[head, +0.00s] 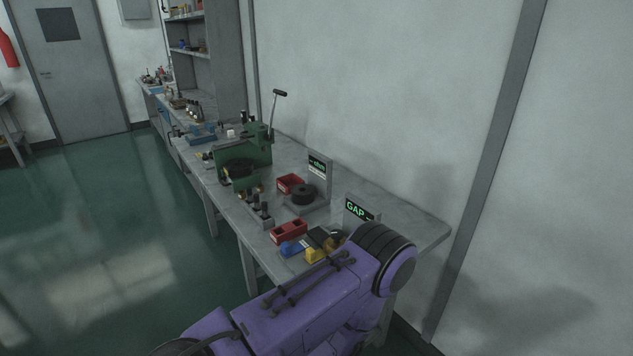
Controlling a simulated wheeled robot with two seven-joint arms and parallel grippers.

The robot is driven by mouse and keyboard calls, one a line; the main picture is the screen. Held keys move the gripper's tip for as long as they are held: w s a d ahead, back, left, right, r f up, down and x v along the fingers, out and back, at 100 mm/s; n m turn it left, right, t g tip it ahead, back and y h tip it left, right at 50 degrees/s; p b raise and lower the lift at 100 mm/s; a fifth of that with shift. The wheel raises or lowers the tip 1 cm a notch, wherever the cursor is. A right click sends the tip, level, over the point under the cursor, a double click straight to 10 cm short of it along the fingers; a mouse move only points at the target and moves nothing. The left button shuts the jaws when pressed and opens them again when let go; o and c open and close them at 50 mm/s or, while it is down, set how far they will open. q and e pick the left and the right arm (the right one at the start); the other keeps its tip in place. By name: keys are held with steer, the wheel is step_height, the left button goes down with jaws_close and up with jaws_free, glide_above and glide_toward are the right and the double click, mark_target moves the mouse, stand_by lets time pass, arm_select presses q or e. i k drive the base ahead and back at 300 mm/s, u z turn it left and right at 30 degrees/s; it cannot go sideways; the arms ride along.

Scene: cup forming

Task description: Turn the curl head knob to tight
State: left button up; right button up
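A green machine (250,157) stands on the workbench, with an upright black-tipped lever (272,112) at its right. A dark round part shows low on its front. I cannot make out which part is the curl head knob, or its setting, at this distance. One of my purple arms crosses the bottom of the head view in front of the bench. Its bulky joint hides part of the bench's near end. Neither of my grippers shows in this view, so I cannot see what they touch.
The grey workbench (400,225) runs along the wall. On it are a green-lit display (318,166), a GAP display (361,209), a black disc on a stand (302,194), red bins (289,231) and small blue and yellow items. The green floor (90,240) at left is clear.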

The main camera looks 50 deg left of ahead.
mark_target(338, 235)
steer(key=z, duration=0.3)
steer(key=k, duration=0.15)
steer(key=u, duration=1.05)
